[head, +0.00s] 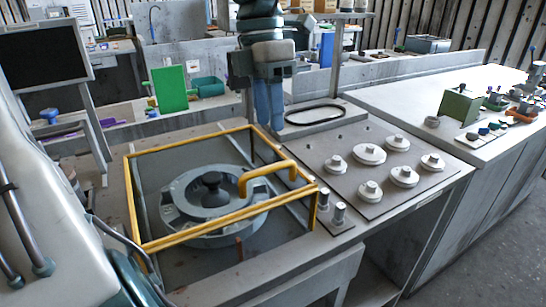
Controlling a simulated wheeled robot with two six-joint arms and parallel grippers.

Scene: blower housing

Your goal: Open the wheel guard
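The wheel guard (192,143) is a yellow rectangular frame lying roughly level over the square bay of the blower housing. A yellow bent handle (268,171) rises from its right side. Below it is a grey round wheel housing (182,218) with a dark hub (212,190) in the middle. My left gripper (270,126) hangs down from the top, behind the guard's far right corner in the picture. Its two blue fingers are side by side with no visible gap, and nothing shows between them. It appears apart from the handle. My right gripper is not in view.
Right of the guard, a plate (375,202) carries several round knobbed discs. A black oval ring (314,115) lies behind it. Two short metal cylinders (339,212) stand near the guard's right corner. A monitor (43,54) stands at left. A long counter (410,92) at right holds a green block (458,107).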

